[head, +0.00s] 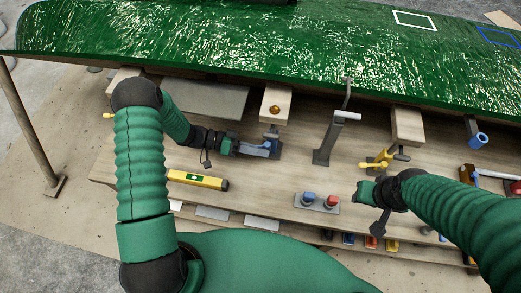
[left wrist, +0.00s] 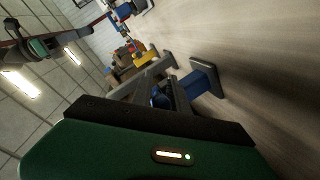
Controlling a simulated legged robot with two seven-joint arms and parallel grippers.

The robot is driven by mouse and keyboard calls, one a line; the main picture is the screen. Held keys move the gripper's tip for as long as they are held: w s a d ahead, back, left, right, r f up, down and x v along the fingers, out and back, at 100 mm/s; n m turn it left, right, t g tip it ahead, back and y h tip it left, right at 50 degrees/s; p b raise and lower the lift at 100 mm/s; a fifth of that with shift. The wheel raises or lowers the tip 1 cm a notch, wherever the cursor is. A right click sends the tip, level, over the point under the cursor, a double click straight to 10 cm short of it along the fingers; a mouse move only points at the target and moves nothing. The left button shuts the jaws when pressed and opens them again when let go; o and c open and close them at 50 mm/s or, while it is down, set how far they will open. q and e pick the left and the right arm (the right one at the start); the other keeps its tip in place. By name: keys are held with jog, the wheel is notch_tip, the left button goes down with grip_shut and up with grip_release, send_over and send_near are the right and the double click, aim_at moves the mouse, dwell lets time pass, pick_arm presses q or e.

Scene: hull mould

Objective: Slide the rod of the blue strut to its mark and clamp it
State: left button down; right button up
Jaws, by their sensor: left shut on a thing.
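The blue strut (head: 275,152) stands on the bench under the green hull, just right of my left gripper (head: 262,147). In the left wrist view the blue strut (left wrist: 205,78) rises from a dark base plate, and the grey fingers of my left gripper (left wrist: 160,85) are close beside it. The left gripper is shut on a part of the blue strut; its fingers hide most of that part. No mark on the rod can be made out. My right gripper (head: 364,192) is over the bench, apart from the strut; its jaws are too small to judge.
The green hull (head: 220,40) overhangs the bench. A grey strut (head: 325,140) and a yellow strut (head: 380,160) stand to the right. Bare bench lies between.

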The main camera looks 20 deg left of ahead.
pick_arm(q)
jog(key=shift+w, duration=0.15)
jog(key=c, duration=1.3)
grip_release()
jog(key=shift+c, duration=0.2)
jog(key=b+v, duration=0.1)
jog(key=v, duration=1.6)
jog(key=shift+w+f, duration=0.1)
